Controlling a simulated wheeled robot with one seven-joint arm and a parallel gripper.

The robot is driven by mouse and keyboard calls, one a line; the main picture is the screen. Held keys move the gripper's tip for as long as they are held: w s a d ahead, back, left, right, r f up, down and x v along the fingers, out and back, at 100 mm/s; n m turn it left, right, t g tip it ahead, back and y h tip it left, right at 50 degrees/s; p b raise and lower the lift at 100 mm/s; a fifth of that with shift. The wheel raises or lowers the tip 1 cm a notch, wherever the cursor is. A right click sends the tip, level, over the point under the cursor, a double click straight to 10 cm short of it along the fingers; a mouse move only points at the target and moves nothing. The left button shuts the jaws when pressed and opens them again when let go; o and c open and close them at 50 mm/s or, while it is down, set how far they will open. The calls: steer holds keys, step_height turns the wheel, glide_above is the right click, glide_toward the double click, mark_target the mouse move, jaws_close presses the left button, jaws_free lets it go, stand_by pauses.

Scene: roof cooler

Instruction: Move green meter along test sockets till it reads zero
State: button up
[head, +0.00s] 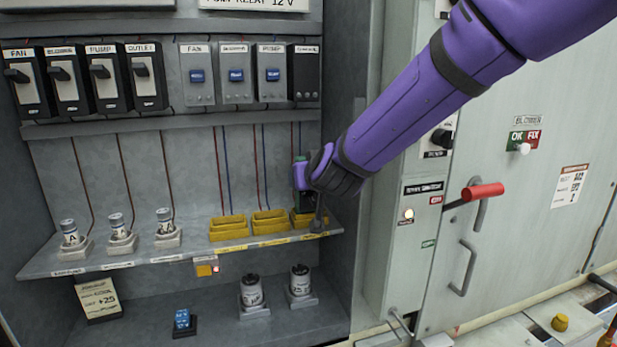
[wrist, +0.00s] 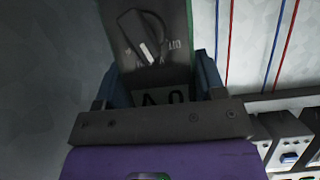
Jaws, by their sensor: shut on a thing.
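The green meter (wrist: 150,35) is a dark-faced block with a green edge, held between the two blue fingers of my gripper (wrist: 158,82) in the wrist view. In the head view my gripper (head: 306,192) is at the right end of the shelf, above the rightmost yellow test socket (head: 301,222), and largely hides the meter. I cannot tell whether the meter touches that socket. The middle yellow socket (head: 270,228) and left yellow socket (head: 228,235) are empty of the meter.
Three labelled fuses (head: 117,228) stand on the shelf (head: 190,255) to the left. Black switches (head: 102,75) and blue-button relays (head: 236,75) line the panel above. Two canisters (head: 252,290) stand below. A red-handled lever (head: 483,192) projects on the right.

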steer(key=shift+f, duration=0.2)
stand_by(0.3)
steer(key=o, duration=1.3)
steer(key=shift+c, duration=0.2)
